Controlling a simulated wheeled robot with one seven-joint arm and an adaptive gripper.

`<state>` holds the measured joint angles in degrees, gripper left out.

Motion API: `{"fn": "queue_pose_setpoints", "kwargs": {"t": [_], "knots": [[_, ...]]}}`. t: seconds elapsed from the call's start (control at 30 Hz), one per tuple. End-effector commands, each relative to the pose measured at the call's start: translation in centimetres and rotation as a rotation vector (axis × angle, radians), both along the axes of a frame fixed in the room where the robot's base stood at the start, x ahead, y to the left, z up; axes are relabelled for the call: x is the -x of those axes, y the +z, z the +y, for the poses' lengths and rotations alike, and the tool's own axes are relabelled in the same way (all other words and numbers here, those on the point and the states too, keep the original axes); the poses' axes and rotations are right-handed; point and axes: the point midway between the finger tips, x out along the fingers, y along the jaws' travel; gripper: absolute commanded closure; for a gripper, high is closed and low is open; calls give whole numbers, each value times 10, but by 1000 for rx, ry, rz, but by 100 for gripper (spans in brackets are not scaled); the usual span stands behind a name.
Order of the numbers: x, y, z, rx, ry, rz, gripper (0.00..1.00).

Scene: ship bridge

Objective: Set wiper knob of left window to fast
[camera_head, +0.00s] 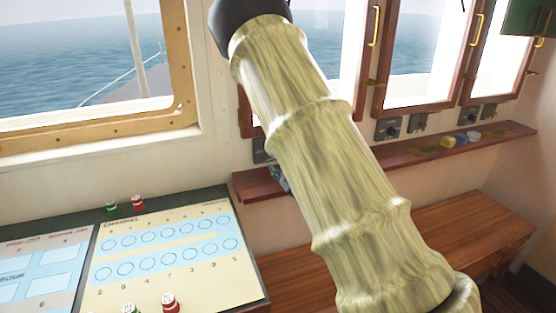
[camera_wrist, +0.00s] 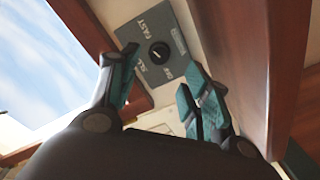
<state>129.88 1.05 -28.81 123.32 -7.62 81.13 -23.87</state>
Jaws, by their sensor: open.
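The wiper panel (camera_wrist: 176,38) is a grey plate with printed words; FAST is readable, the others are small and tilted. Its round black knob (camera_wrist: 159,53) has a small white mark; I cannot tell which setting it points to. My gripper (camera_wrist: 158,84) is open, its teal fingers on either side below the knob in the wrist view, with nothing between them. The fingers look apart from the knob. In the head view, a dark panel (camera_head: 262,151) shows at the left edge of my arm, under the arm-covered window (camera_head: 335,50); its knob is hidden.
A brown wooden ledge (camera_head: 252,187) runs below the panels, close to my gripper; it also rises at right in the wrist view (camera_wrist: 262,60). Similar panels (camera_head: 388,128) sit under the windows farther right. A chart table (camera_head: 185,285) with small red and green pieces stands at left.

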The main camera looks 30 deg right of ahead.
Motion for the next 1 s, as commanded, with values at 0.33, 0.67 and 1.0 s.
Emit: {"fn": "queue_pose_setpoints", "kwargs": {"t": [0.33,0.67,1.0], "knots": [[38,1,8,0,-1,1,52],[41,1,9,0,-1,1,52],[41,1,9,0,-1,1,52]]}}
